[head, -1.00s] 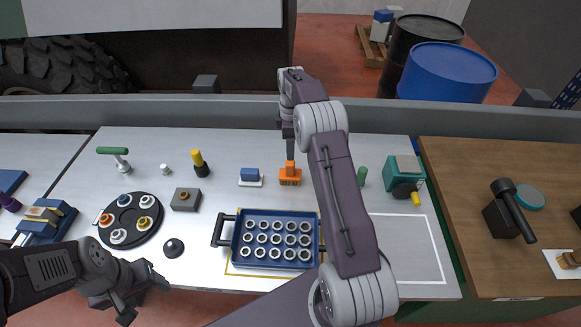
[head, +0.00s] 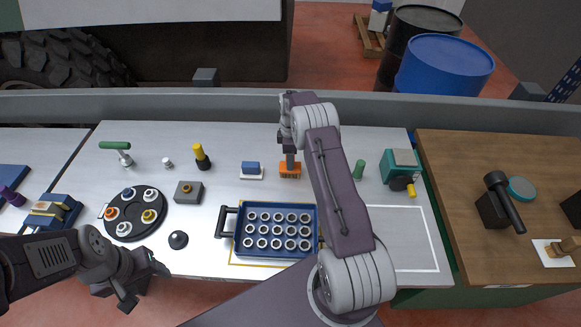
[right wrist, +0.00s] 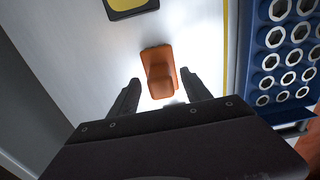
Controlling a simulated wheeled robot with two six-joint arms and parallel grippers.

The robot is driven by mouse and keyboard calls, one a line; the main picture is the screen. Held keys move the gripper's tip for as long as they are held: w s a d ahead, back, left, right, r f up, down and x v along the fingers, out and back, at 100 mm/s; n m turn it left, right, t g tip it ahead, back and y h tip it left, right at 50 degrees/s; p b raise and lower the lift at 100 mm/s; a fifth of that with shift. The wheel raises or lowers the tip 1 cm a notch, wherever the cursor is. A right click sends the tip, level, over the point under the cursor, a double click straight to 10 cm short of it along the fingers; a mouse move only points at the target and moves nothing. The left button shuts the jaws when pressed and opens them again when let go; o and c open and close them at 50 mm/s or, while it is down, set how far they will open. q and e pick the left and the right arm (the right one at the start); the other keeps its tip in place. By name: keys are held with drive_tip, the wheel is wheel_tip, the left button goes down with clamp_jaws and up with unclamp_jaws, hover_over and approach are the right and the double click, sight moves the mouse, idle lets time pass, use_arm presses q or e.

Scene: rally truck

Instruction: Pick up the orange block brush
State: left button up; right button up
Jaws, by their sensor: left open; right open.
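The orange block brush (head: 290,172) stands on the light worktop, right of a blue block on a white base. Its upper part is hidden by my right gripper (head: 289,149), which points down over it. In the right wrist view the brush (right wrist: 158,70) shows its orange back and raised grip, in line with the gap between the open fingers (right wrist: 161,84). I see no finger contact on it. My left gripper (head: 143,284) is open and empty near the worktop's front edge at the left.
A blue tray of white rings (head: 240,233) lies in front of the brush. The blue block (head: 251,168) is close on its left. A green-handled tool (head: 358,170) and teal machine (head: 400,168) stand right, beyond my right arm. A grey rail (head: 230,107) runs behind.

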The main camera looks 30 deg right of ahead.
drive_tip(key=shift+a, duration=0.1)
clamp_jaws()
drive_tip(key=shift+r, duration=0.1)
idle(1.1)
